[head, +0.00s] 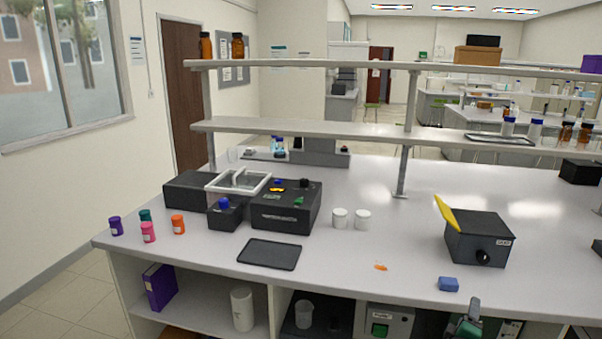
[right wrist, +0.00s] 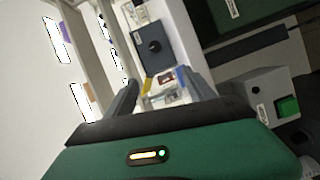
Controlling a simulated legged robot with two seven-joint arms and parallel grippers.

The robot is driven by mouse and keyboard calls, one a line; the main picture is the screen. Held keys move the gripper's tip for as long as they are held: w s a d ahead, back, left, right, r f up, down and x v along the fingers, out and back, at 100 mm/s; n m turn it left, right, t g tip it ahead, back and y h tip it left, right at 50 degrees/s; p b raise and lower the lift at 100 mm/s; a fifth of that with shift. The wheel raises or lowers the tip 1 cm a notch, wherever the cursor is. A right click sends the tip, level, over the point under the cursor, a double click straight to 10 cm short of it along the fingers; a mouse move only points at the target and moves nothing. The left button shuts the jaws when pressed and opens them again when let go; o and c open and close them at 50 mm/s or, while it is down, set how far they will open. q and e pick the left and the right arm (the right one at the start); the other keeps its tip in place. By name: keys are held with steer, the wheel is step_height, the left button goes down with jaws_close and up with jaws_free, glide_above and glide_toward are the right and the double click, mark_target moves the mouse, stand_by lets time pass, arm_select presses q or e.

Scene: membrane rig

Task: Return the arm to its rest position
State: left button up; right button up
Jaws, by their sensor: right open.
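My right gripper (head: 467,318) shows at the bottom edge of the head view, below the bench's front edge and apart from everything on the bench. In the right wrist view its two dark fingers stand apart, open and empty (right wrist: 160,92). The membrane rig (head: 285,208) is a set of black boxes at the left of the bench, with a clear white-framed tray (head: 238,182) on top. My left gripper is not in view.
A black box with a knob and yellow flap (head: 477,240) stands at the right. A blue block (head: 448,284) lies near the front edge. A black mat (head: 269,254), white jars (head: 340,218) and several coloured vials (head: 148,232) stand further left. A shelf (head: 330,127) spans the back.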

steer(key=s+a+f+m+g+y+p, duration=0.1)
steer(key=s+a+f+m+g+y, duration=0.2)
steer(key=s+f+m+g, duration=0.4)
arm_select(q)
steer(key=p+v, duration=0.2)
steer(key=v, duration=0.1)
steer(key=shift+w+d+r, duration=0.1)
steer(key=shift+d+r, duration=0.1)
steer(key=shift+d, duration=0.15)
arm_select(e)
steer(key=s+a+r+m+g+y, duration=0.1)
steer(key=s+a+g+y, duration=0.1)
steer(key=s+a, duration=0.9)
steer(key=s+a+r+m+g+y, duration=0.1)
steer(key=s+a+y, duration=0.3)
steer(key=s+a, duration=0.7)
steer(key=s+r+g, duration=0.1)
steer(key=s, duration=0.4)
steer(key=shift+s+y, duration=0.15)
steer(key=shift+y, duration=0.25)
